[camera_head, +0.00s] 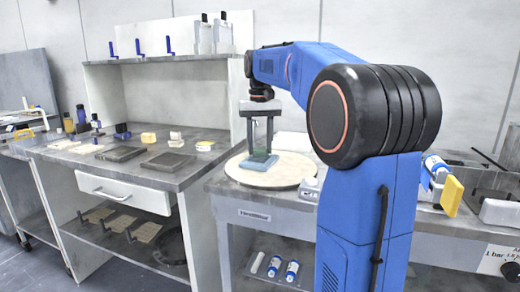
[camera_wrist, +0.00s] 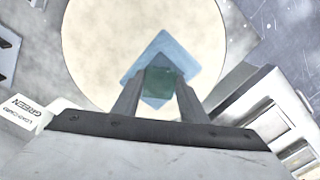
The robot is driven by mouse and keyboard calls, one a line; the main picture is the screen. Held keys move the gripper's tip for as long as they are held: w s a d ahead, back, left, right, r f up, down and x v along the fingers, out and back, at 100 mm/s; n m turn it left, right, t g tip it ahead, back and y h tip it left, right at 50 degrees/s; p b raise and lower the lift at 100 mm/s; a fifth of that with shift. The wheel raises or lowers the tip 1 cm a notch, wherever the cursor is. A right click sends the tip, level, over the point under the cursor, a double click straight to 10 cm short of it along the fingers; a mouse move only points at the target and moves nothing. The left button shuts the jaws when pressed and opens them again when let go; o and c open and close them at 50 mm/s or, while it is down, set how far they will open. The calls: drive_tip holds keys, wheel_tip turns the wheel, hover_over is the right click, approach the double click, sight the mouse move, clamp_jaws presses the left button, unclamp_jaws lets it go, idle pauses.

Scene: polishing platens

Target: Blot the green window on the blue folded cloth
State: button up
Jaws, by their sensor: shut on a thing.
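The blue folded cloth (camera_head: 250,164) lies on a round cream platen (camera_head: 292,175) on the right-hand bench. In the wrist view the cloth (camera_wrist: 163,47) is a pale blue diamond on the platen (camera_wrist: 95,40). My gripper (camera_head: 261,150) points down over the cloth. In the wrist view my gripper (camera_wrist: 160,88) is shut on the green window (camera_wrist: 161,83), a dark green translucent piece between the fingertips. The window (camera_head: 261,156) sits at or just above the cloth in the head view. I cannot tell whether it touches. The fingers hide its sides.
On the left bench are dark flat plates (camera_head: 168,160), small yellowish blocks (camera_head: 149,138) and bottles. A yellow block (camera_head: 452,196) and blue-white bottles stand right of my arm. The platen around the cloth is bare.

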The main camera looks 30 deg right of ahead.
drive_tip(key=shift+r, duration=2.75)
